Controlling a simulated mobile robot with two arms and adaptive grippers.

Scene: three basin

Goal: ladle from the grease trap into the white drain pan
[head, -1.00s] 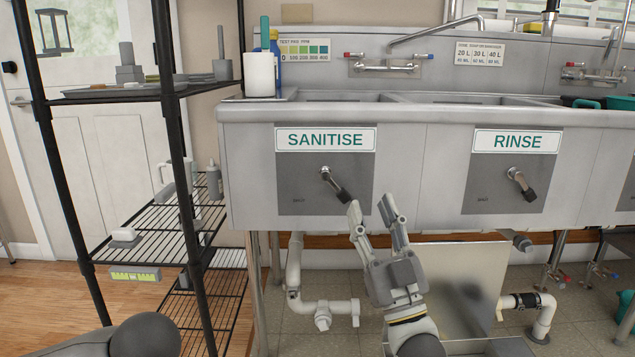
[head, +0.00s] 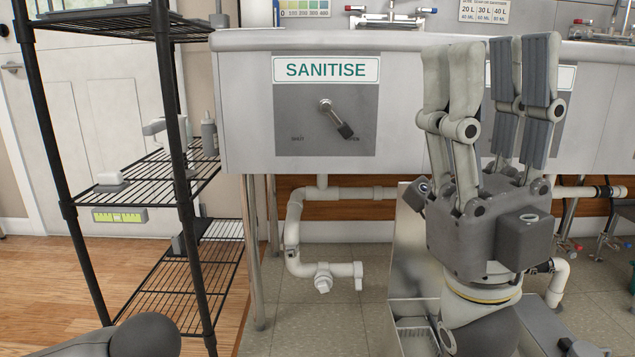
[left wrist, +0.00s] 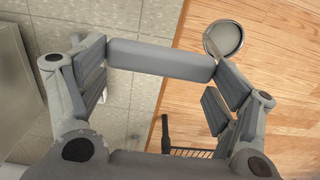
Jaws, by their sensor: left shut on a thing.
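In the left wrist view my left gripper (left wrist: 160,72) is shut on a grey bar-shaped grip, which spans between its finger pads. A round metal bowl beside the right finger looks like the ladle (left wrist: 224,38); its join to the grip is partly hidden. The head view does not show my left gripper. My right gripper (head: 490,75) is open and empty, fingers up, large in front of the sink. Behind it, partly hidden, is an open metal box with a raised panel, apparently the grease trap (head: 408,262). I cannot make out the white drain pan.
The sink (head: 245,110) has a SANITISE sign and a lever valve (head: 335,118). White drain pipes (head: 293,225) run below it. A black wire rack (head: 150,185) stands at the left. Tiled floor (head: 350,310) shows under the sink, with wooden floor at the left.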

